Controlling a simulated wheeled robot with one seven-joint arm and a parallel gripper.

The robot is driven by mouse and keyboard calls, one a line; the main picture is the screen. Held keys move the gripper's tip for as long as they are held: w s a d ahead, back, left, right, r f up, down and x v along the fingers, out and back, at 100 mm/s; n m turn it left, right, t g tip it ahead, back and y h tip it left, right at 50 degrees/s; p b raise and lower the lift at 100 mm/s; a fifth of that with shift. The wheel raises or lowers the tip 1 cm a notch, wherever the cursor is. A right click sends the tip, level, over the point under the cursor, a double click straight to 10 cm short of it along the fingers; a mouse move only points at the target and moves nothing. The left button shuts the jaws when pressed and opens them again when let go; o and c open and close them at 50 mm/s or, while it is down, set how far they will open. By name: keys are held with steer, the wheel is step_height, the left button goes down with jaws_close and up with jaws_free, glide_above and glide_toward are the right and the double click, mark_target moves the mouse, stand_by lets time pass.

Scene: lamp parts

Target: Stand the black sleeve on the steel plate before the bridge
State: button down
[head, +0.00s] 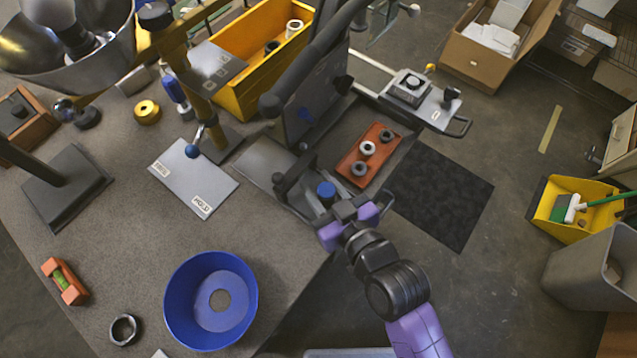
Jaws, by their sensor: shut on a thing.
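A pale steel plate (190,178) with two labels lies flat on the bench to the left, well apart from my gripper. A brass-coloured upright (199,98) of what looks like the bridge stands behind this plate. A blue-balled lever (192,151) overlaps the plate's far edge.
A blue bowl (178,304) and a dark ring (124,329) sit on the near bench. An orange tray (349,177) with 3 collars lies beyond my gripper. The blue-topped post (326,190) and dark machine (302,115) stand close by. Bench between plate and bowl is clear.

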steer(key=shift+w+f, duration=0.1)
steer(key=shift+f, duration=0.5)
steer(key=shift+f+b, duration=0.4)
steer(key=shift+f, duration=0.15)
steer(key=c, duration=1.2)
jaws_free()
steer(key=shift+o, duration=1.2)
steer(key=shift+f, duration=0.15)
steer(key=shift+r+p, duration=0.4)
steer(key=shift+p, duration=0.05)
steer(key=shift+s+d, duration=0.15)
steer(key=shift+s, duration=0.3)
steer(key=b+v, duration=0.1)
steer(key=v, duration=1)
steer(key=shift+r, duration=0.45)
